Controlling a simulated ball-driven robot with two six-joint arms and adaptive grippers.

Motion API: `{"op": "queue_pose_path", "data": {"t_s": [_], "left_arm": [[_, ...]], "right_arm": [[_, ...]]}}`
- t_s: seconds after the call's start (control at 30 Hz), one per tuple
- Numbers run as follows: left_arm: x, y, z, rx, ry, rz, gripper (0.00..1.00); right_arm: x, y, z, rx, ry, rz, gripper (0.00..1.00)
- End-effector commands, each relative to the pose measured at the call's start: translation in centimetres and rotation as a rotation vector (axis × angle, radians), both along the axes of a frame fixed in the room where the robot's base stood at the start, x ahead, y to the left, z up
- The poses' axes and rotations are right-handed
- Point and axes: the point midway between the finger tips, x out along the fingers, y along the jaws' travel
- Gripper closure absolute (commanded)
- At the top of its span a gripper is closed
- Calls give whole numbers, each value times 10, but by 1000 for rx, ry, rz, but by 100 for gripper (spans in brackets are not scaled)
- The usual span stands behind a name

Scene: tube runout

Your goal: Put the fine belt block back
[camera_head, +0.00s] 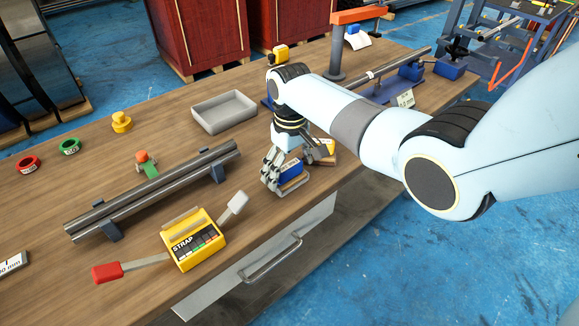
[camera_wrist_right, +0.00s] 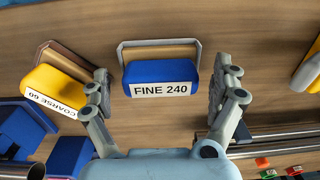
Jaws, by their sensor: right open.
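The fine belt block is blue with a white label reading FINE 240 (camera_wrist_right: 162,90) in the right wrist view. In the head view the blue block (camera_head: 291,172) lies on the bench near its front edge, partly hidden by my right gripper (camera_head: 273,177). My right gripper (camera_wrist_right: 165,78) is open and points down at the block. In the wrist view the block appears between the two fingers, with a gap on each side. A tan strip and a grey frame show along its far side. My left gripper is not in view.
A yellow COARSE 60 block (camera_wrist_right: 60,84) lies close beside the blue one. An empty grey tray (camera_head: 203,124), tubes on supports (camera_head: 160,192) and a yellow STRAP box (camera_head: 186,262) are on the bench. Bare wood lies between the tray and tubes.

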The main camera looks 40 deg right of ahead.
Motion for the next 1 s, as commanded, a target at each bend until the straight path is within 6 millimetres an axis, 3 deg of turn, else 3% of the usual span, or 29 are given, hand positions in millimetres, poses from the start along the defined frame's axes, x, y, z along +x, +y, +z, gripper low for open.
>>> {"op": "queue_pose_path", "data": {"t_s": [0.27, 0.7, 1.0], "left_arm": [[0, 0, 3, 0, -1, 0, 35], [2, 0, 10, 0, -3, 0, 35], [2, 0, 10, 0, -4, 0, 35]], "right_arm": [[1, 0, 10, -1, -3, 0, 5], [1, -3, 100, -1, -4, 0, 5], [1, -3, 123, 0, 0, 0, 5]]}}
